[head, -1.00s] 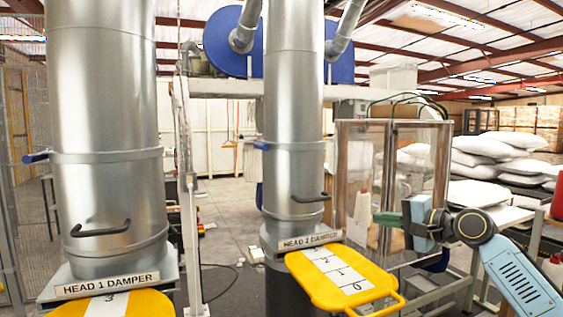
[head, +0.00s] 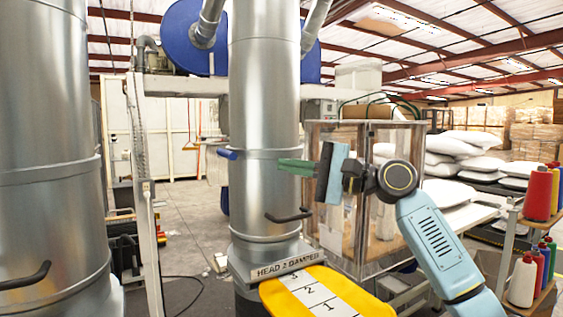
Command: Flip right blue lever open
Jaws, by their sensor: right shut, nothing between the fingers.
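The right blue lever (head: 227,154) sticks out to the left from the band clamp around the Head 2 pipe (head: 265,100). My right gripper (head: 282,165) has green fingers that are shut and empty. They point left and overlap the pipe's right side in the picture, a little below the band's height. The lever is on the opposite side of the pipe, apart from the fingers. My left gripper is out of view.
A black handle (head: 288,216) juts from the pipe below the band. A yellow damper plate (head: 325,292) lies below it. The Head 1 pipe (head: 45,120) stands at the left. A clear-walled cabinet (head: 335,235) is behind my right arm. Thread spools (head: 537,193) stand at the far right.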

